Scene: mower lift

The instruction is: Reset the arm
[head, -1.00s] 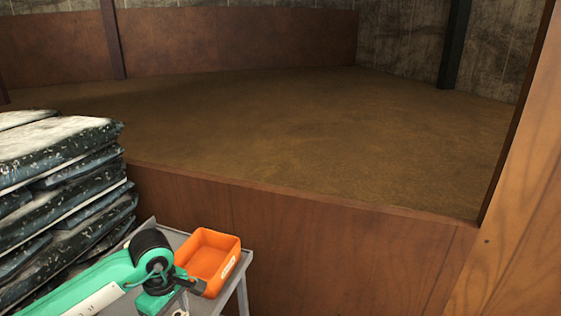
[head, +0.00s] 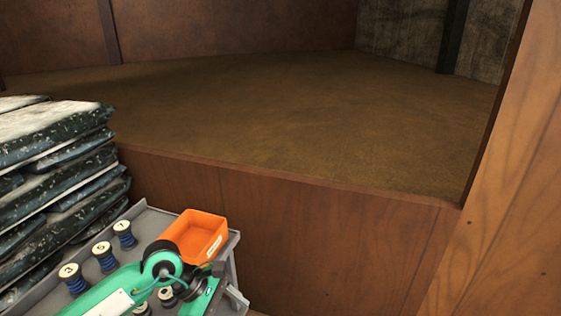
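My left arm, green with black joints, comes in from the bottom left of the head view. It is bent over a grey cart (head: 150,218). The wrist end hangs over the cart's near right part, just below an orange bin (head: 196,238). I cannot make out the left gripper's fingers, so whether they are open or shut does not show. No held thing can be made out. My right arm and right gripper are not in view.
Several dark cylinders with blue bands and numbered white tops, such as one cylinder (head: 124,234), stand on the cart. Stacked dark bags (head: 60,180) rise at the left. A wooden wall (head: 300,235) bounds a wide, empty brown floor (head: 300,125) behind. A wooden panel (head: 500,210) stands at right.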

